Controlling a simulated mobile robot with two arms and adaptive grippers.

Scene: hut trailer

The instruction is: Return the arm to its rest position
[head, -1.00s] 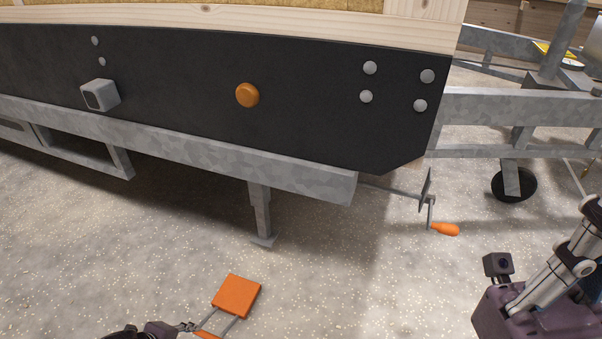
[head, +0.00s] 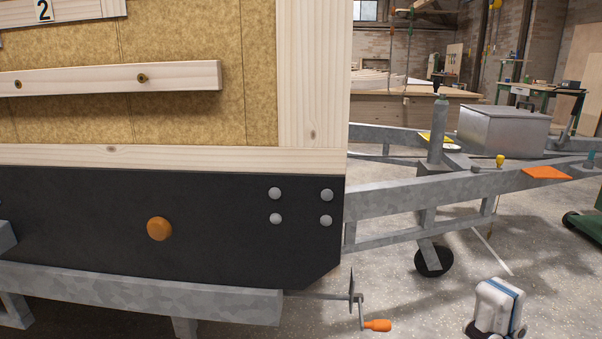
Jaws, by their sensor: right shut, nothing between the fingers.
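A white part with a blue band, likely a link of my right arm (head: 499,305), shows at the lower right edge of the head view, above the floor. Dark parts show at its base. I see no fingers of my right gripper in this view. My left arm and left gripper do not show either. The link stands apart from the trailer, to the right of the crank with the orange handle (head: 377,325).
The hut trailer's black side panel (head: 90,210) with an orange round reflector (head: 159,229) fills the left. Its galvanised drawbar (head: 400,200), jockey wheel (head: 434,261) and metal box (head: 503,132) extend right. Open speckled floor (head: 540,240) lies at right.

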